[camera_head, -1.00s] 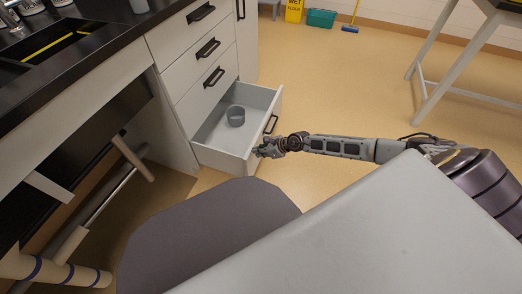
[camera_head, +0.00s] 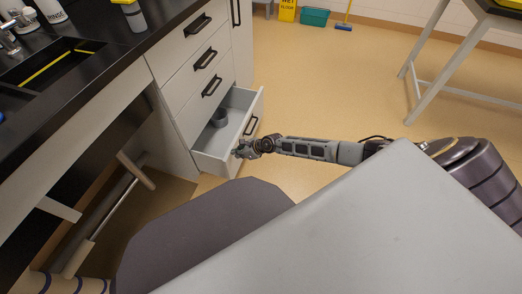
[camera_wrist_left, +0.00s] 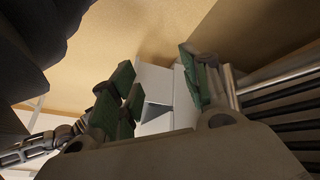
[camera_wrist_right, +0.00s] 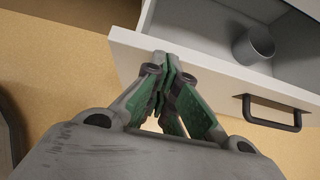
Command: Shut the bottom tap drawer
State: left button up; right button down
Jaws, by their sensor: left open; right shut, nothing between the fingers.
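The bottom drawer (camera_head: 228,140) of the cabinet stands partly open, with a grey cup (camera_head: 219,117) inside toward the back. Its front has a black bar handle (camera_head: 251,126). My right gripper (camera_head: 240,150) is shut and empty at the near end of the drawer front. In the right wrist view its fingertips (camera_wrist_right: 165,62) meet the top edge of the drawer front (camera_wrist_right: 215,82), beside the handle (camera_wrist_right: 270,114), not on it. My left gripper (camera_wrist_left: 157,88) is open, with a pale box-like form seen beyond its fingers; it does not show in the head view.
Several shut drawers (camera_head: 205,60) are above the open one, under a black counter with a sink (camera_head: 45,65). A yellow wet floor sign (camera_head: 287,10) and a teal bin (camera_head: 314,17) stand at the back. The floor (camera_head: 330,85) right of the drawer is clear.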

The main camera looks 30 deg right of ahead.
pick_arm(q)
jog(key=shift+w+d+f+t+h+b, duration=0.1)
jog(key=shift+d+f+t+h+b, duration=0.1)
jog(key=shift+f+b, duration=0.5)
jog(key=shift+d+f+t+h+b, duration=0.1)
jog(key=shift+f+t+b, duration=0.15)
jog(key=shift+f, duration=0.85)
pick_arm(e)
jog(key=w+a, duration=0.9)
jog(key=w, duration=0.2)
jog(key=shift+a, duration=0.2)
